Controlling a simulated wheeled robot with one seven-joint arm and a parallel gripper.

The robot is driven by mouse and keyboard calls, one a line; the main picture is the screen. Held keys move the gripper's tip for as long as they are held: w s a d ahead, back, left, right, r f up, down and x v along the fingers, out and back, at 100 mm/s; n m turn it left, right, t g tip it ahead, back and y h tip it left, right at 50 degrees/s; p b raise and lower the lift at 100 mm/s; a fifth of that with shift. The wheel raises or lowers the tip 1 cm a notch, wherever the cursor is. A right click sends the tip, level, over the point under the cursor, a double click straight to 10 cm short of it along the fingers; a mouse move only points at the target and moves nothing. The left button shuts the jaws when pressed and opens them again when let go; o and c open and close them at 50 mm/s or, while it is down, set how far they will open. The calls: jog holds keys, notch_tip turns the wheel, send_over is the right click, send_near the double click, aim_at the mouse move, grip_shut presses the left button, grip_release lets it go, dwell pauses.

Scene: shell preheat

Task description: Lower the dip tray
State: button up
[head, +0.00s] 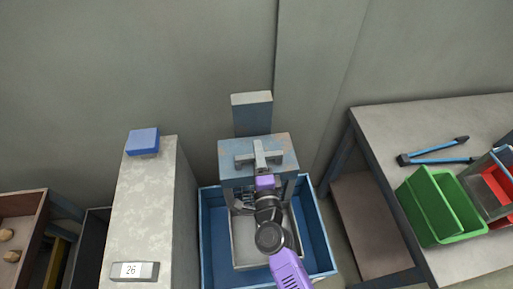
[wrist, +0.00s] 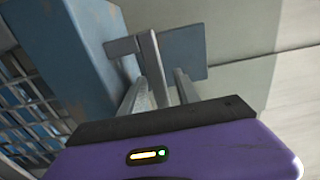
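The dip unit stands in the blue tub (head: 212,245), with a blue-grey block (head: 230,148) on top and a grey T-shaped handle (head: 262,157) on that block. The handle also shows in the wrist view (wrist: 150,60). A wire grid, seemingly the dip tray (wrist: 25,95), shows at the left of the wrist view, below the block. In the head view my arm partly hides it. My purple gripper (head: 266,172) is at the handle. In the wrist view its two grey fingers stand apart, with the handle's bar between them and a gap visible on one side.
A pale inner basin (head: 245,250) sits in the tub. A grey pedestal (head: 150,205) with a blue block (head: 143,141) and a "26" display (head: 134,271) is left. A bench (head: 400,125) with a green bin (head: 432,205) and blue-handled tongs (head: 435,152) is right.

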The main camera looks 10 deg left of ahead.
jog(key=shift+x, duration=1.05)
grip_shut()
jog(key=shift+f, duration=0.1)
dwell(0.6)
